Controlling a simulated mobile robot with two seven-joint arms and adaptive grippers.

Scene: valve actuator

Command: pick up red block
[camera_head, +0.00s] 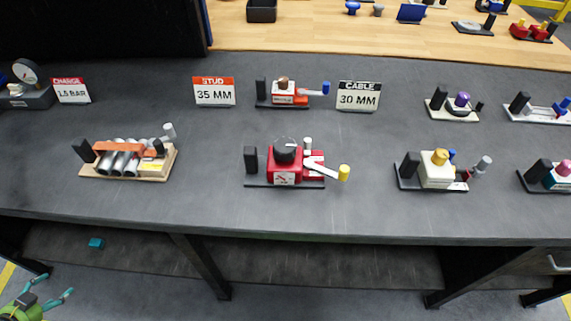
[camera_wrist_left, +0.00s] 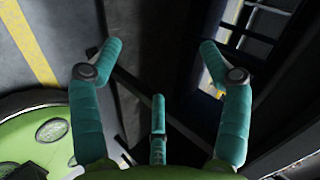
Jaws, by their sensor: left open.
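A red block-shaped unit (camera_head: 285,169) sits on a dark base plate at the middle of the grey table. It has a dark round knob on top and a white lever with a yellow end pointing right. A smaller red and white unit (camera_head: 288,95) with a blue-ended lever stands behind it. I cannot tell which one is the red block. My left gripper (camera_head: 50,293) is at the bottom left, in front of and below the table edge, far from both. Its teal fingers are spread and empty in the left wrist view (camera_wrist_left: 160,55). My right gripper is not in view.
The grey table (camera_head: 220,150) holds a wooden-based unit (camera_head: 152,163) at left and a cream unit (camera_head: 436,170) at right. Signs for stud (camera_head: 213,92) and cable (camera_head: 359,97) stand behind. A small teal block (camera_head: 96,243) lies on the lower shelf. Table legs stand below.

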